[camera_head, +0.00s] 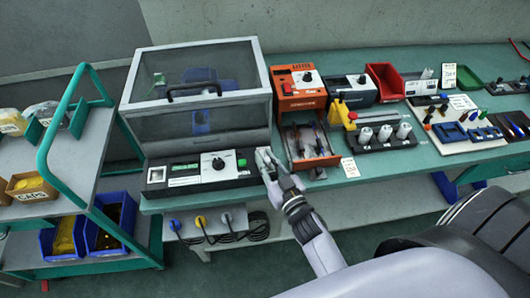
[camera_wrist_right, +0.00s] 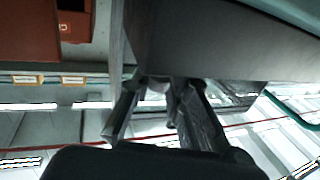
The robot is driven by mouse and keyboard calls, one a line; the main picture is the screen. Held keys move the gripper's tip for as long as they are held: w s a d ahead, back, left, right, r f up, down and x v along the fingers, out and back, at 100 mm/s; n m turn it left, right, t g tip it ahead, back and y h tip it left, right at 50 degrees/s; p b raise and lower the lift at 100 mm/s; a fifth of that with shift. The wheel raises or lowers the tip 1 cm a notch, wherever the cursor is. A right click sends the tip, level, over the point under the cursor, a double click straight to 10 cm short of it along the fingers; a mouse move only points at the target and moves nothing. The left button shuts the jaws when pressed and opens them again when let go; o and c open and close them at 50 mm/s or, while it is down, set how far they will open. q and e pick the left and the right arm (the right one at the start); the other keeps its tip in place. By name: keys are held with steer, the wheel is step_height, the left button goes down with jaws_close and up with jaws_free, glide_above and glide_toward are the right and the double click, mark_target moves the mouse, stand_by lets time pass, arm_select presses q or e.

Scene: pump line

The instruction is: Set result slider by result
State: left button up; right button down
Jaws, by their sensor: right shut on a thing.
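The test station's control panel (camera_head: 205,170) is a dark box below a clear-lidded chamber (camera_head: 205,95). It carries a small green display (camera_head: 184,168), a white plate with a black dial (camera_head: 218,164) and a green button (camera_head: 241,162). My right gripper (camera_head: 266,158) is at the panel's right end, coming from the lower right. In the wrist view its two fingers (camera_wrist_right: 163,92) are closed on a small pale piece (camera_wrist_right: 158,86) at the face of a grey box, taken as the result slider. Its setting is hidden by the fingers. My left gripper is not in view.
An orange station (camera_head: 298,85) with an open drawer (camera_head: 308,142) stands just right of the gripper. White cylinders (camera_head: 385,133) stand in a black rack farther right. Plugs and cables (camera_head: 200,222) hang below the bench edge. A green-framed cart (camera_head: 60,180) is at left.

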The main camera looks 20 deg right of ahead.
steer(key=shift+f, duration=0.1)
steer(key=c, duration=1.6)
jaws_free()
steer(key=shift+s+d, duration=0.1)
steer(key=shift+s, duration=0.1)
steer(key=shift+o, duration=0.3)
steer(key=shift+w, duration=0.1)
steer(key=s, duration=1.2)
steer(key=shift+d, duration=0.15)
